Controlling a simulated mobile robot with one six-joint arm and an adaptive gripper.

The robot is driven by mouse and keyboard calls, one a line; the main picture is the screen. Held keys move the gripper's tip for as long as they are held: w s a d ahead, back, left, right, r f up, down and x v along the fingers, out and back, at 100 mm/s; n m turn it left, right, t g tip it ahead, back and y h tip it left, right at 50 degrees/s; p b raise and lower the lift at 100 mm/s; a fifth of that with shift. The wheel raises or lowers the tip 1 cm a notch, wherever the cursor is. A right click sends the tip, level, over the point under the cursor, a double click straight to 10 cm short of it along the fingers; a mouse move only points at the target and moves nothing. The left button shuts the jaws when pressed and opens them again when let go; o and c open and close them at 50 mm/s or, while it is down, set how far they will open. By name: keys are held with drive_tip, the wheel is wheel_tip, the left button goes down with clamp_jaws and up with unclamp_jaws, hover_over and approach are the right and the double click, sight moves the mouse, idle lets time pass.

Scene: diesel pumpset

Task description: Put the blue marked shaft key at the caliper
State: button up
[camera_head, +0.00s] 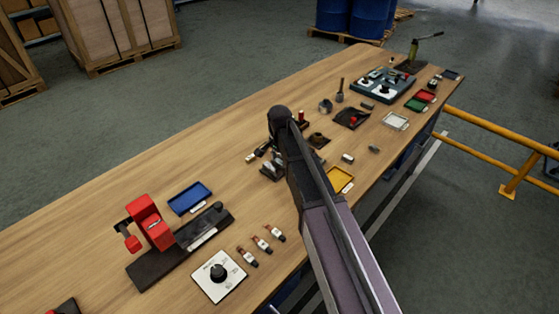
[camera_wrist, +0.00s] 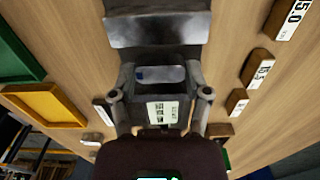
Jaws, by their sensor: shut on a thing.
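In the wrist view, my gripper (camera_wrist: 160,76) is closed around a pale grey, round-ended shaft key (camera_wrist: 165,73) with a blue mark at its left end. The key lies crosswise between the two fingertips. Just beyond it is a grey metal block with a worn face (camera_wrist: 157,30), which may be part of the caliper; I cannot tell whether the key touches it. A white printed label (camera_wrist: 163,112) shows below the key, between the fingers. In the head view, my arm covers much of this spot and the key cannot be made out.
Number blocks (camera_wrist: 258,68) stand to the right in the wrist view, and a yellow tray (camera_wrist: 45,104) to the left. In the head view, a red clamp-like device (camera_head: 150,222) and blue tray (camera_head: 190,198) are at left. The back left of the wooden bench (camera_head: 150,170) is clear.

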drive_tip(key=shift+f, duration=0.25)
drive_tip(key=o, duration=1.3)
drive_tip(key=shift+c, duration=0.2)
drive_tip(key=shift+r, duration=0.15)
drive_tip(key=shift+a+r+p, duration=0.1)
drive_tip(key=shift+r+p, duration=3.25)
drive_tip(key=s+d+n, duration=0.4)
drive_tip(key=s+d, duration=0.3)
drive_tip(key=s, duration=0.3)
drive_tip(key=s+d+n, duration=0.5)
drive_tip(key=s+d, duration=0.2)
drive_tip(key=s, duration=0.4)
drive_tip(key=shift+d, duration=0.35)
drive_tip(key=shift+w, duration=0.1)
